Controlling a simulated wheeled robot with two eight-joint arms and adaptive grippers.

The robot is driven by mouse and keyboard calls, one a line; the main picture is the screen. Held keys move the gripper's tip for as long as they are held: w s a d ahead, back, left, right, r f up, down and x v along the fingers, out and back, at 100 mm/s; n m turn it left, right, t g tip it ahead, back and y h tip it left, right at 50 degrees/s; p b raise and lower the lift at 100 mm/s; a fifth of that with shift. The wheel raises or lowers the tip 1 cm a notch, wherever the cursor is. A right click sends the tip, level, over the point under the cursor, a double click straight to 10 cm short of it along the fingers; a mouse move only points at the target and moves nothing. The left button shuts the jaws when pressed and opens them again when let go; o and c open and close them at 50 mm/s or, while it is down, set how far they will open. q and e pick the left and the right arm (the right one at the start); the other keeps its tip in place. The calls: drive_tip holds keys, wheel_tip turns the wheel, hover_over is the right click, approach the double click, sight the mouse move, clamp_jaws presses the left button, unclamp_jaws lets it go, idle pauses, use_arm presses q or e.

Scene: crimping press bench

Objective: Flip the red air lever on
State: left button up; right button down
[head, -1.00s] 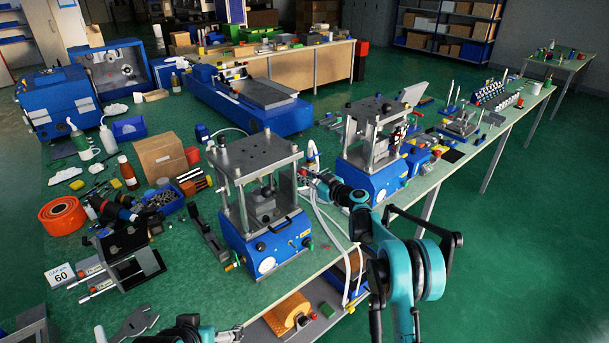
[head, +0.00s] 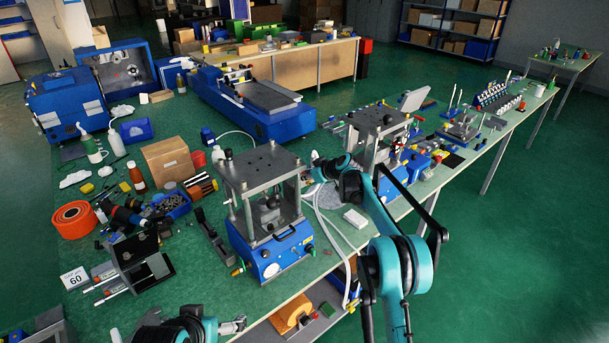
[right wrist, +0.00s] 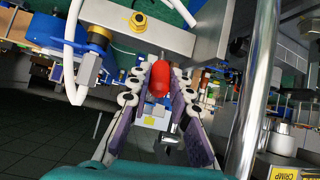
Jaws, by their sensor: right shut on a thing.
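The red air lever (right wrist: 159,82) shows in the right wrist view as a rounded red grip, just below a grey metal press plate (right wrist: 165,37). My right gripper (right wrist: 161,68) is shut on it, with one finger on each side. In the head view the right arm reaches toward the back right corner of the near blue press (head: 270,245). The lever cannot be made out there. My left gripper (head: 236,325) is low at the bottom of the head view, in front of the bench edge, too small to tell its opening.
A steel post (right wrist: 255,90) stands close right of my right gripper in the wrist view, and a white hose (right wrist: 75,65) loops at left. A second blue press (head: 375,170) stands beyond the arm. A white box (head: 355,218) lies on the bench.

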idle(0.3)
drive_tip(key=c, duration=1.6)
unclamp_jaws()
drive_tip(key=shift+c, duration=0.2)
drive_tip(key=v, duration=1.2)
